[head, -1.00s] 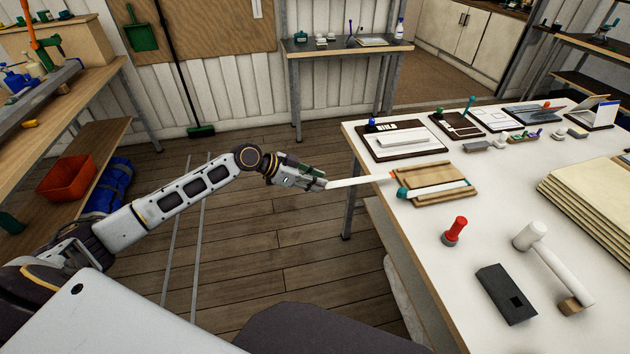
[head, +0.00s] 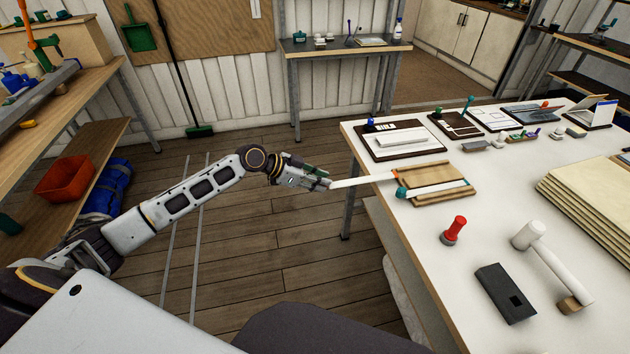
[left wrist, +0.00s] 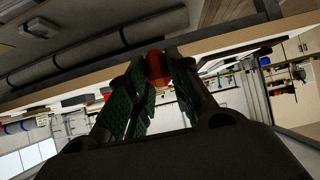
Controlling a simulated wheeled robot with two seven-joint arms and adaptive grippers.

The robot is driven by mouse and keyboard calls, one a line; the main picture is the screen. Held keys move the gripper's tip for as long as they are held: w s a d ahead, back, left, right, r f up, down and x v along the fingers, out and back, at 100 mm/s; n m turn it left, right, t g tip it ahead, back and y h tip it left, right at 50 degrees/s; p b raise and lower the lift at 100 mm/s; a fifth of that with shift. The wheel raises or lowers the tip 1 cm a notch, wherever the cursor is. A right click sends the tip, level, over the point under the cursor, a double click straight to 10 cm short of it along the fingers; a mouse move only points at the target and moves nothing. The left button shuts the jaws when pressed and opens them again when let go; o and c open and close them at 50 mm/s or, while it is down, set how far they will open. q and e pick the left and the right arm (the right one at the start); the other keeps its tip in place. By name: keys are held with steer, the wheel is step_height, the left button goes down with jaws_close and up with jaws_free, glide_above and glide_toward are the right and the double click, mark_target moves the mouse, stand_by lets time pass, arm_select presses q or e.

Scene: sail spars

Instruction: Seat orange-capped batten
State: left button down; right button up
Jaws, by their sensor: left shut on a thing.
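My left gripper (head: 326,183) is shut on a slim white batten (head: 362,180) at the left side of the table. The batten points right, with its orange cap (head: 395,173) at the far end, at the left edge of a tan wooden board (head: 437,174). I cannot tell whether the cap touches the board or is in a slot. A second white batten (head: 432,190) with teal ends lies along the board's near side. In the left wrist view, green finger pads flank a red-orange patch (left wrist: 157,68), perhaps the cap. My right gripper is not in view.
A red-handled tool (head: 455,230), a dark block (head: 505,292) and a white mallet (head: 545,255) lie on the near table (head: 415,245). A dark tray (head: 400,142) sits behind the board. Stacked panels (head: 595,200) fill the right side.

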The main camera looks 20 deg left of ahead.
arm_select(q)
steer(key=shift+w+d+f, duration=0.15)
steer(key=shift+w+d, duration=0.35)
steer(key=shift+d, duration=0.2)
steer(key=shift+w+d+f, duration=0.15)
steer(key=shift+w+d, duration=0.3)
steer(key=shift+d, duration=0.2)
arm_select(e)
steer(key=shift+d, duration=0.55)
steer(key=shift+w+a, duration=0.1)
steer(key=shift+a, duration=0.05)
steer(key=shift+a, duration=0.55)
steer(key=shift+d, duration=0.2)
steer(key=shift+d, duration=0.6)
